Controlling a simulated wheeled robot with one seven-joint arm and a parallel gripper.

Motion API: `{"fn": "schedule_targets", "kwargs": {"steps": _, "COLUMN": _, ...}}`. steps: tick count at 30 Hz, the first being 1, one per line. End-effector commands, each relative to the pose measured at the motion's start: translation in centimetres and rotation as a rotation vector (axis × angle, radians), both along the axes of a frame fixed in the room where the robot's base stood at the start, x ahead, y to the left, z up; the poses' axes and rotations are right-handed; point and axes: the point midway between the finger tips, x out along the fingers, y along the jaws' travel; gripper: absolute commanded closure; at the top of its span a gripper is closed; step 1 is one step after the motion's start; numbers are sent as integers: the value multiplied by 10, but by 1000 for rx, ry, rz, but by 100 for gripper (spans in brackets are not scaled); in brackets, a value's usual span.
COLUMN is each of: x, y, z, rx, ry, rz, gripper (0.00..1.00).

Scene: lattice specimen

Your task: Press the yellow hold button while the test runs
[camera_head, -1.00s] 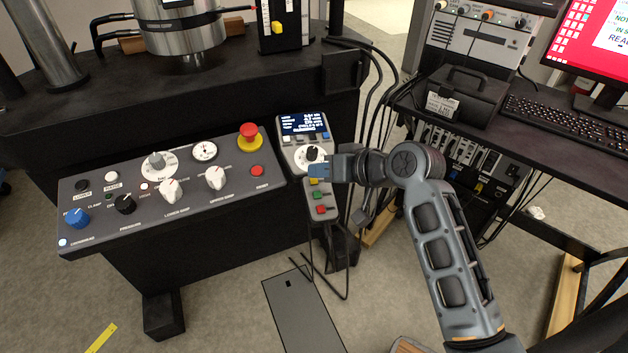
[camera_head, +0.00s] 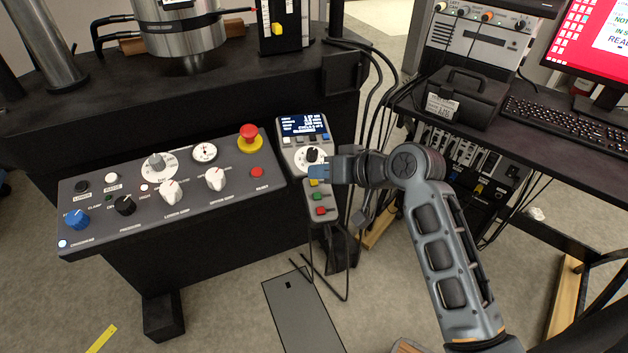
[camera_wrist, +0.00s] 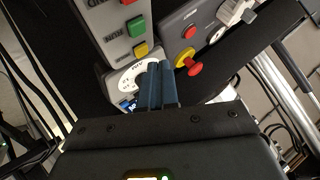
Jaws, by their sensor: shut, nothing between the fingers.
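The yellow button (camera_head: 314,182) is on the handset, below its dial; my gripper partly covers it in the head view. The wrist view shows the yellow button (camera_wrist: 141,49) just left of my fingertips, with the green button (camera_wrist: 136,27) above it. My gripper (camera_head: 312,171) is shut and empty, its blue fingers together over the lower edge of the dial, close to the yellow button. The closed fingers also show in the wrist view (camera_wrist: 162,68). I cannot tell whether they touch the button. The handset's screen (camera_head: 304,124) is lit with small text.
Green (camera_head: 318,196) and red (camera_head: 320,210) buttons sit below the yellow one. The wide control panel (camera_head: 120,222) with knobs and a red emergency stop (camera_head: 249,132) stands to the left. Cables (camera_head: 372,90) hang behind the handset. A desk with a keyboard (camera_head: 570,125) is at right.

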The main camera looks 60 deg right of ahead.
Motion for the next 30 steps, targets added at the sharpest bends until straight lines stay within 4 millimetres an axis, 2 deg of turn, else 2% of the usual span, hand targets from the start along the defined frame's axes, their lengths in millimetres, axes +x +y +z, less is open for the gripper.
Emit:
{"fn": "schedule_targets", "kwargs": {"steps": 20, "x": 0, "y": 0, "z": 0, "rx": 0, "ry": 0, "rz": 0, "gripper": 100}}
{"fn": "schedule_targets", "kwargs": {"steps": 30, "x": 2, "y": -1, "z": -8, "rx": 0, "ry": 0, "rz": 0, "gripper": 100}}
